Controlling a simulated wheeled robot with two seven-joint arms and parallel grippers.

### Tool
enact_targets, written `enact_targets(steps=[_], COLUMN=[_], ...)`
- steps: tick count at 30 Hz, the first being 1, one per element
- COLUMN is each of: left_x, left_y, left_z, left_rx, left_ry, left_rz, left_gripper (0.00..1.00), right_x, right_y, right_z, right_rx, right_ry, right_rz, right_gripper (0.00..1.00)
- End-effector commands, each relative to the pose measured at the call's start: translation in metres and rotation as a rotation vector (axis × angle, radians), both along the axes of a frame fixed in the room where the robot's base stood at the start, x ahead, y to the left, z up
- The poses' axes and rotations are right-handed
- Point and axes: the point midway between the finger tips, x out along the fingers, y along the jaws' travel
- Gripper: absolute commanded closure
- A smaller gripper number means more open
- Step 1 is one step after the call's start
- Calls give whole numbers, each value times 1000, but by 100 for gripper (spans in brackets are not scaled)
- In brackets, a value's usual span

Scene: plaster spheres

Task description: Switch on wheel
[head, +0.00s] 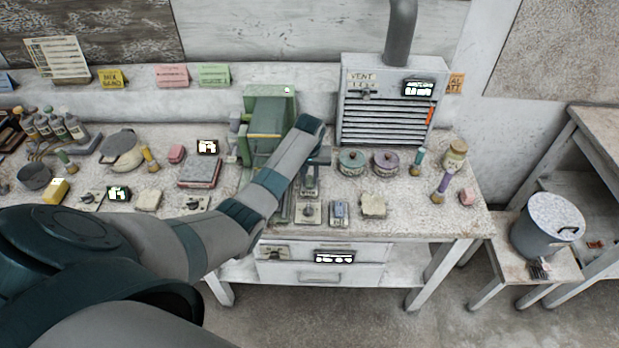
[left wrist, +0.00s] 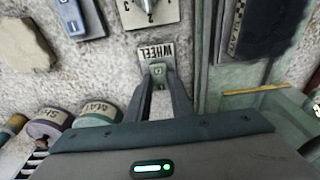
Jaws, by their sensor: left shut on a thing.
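A small switch plate lettered WHEEL (left wrist: 157,52) shows upside down in the left wrist view, with a small grey switch (left wrist: 157,69) marked 0 beside the lettering. My left gripper (left wrist: 160,82) has its two dark fingers close together, shut on this switch. In the head view the left gripper (head: 309,180) is low over the bench beside the green machine (head: 268,115), and my wrist hides part of the machine. The switch's tilt is hard to tell. My right gripper is not in view.
A numbered dial plate (head: 308,212) and another small switch (head: 339,213) sit close in front of the left gripper. Two lidded pots (head: 386,162) stand to the right, below the grey vent box (head: 388,105). A beige lump (head: 373,205) lies nearby.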

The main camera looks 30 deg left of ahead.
Motion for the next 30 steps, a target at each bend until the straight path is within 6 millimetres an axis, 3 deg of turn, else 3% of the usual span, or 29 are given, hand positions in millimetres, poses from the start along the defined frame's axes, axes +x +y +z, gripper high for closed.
enact_targets(steps=[9,19,20,22,30], left_x=[4,4,4,4,4], left_y=[3,3,3,3,3], left_z=[0,1,1,1,1], left_rx=[-71,-76,-76,-76,-76], left_ry=[114,120,120,120,121], left_rz=[1,1,1,1,0], left_gripper=[100,100,77,61,61], right_x=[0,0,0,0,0], right_y=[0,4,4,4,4], right_z=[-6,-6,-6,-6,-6], right_rx=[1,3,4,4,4], right_ry=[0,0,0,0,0], right_rz=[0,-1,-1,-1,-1], right_gripper=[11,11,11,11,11])
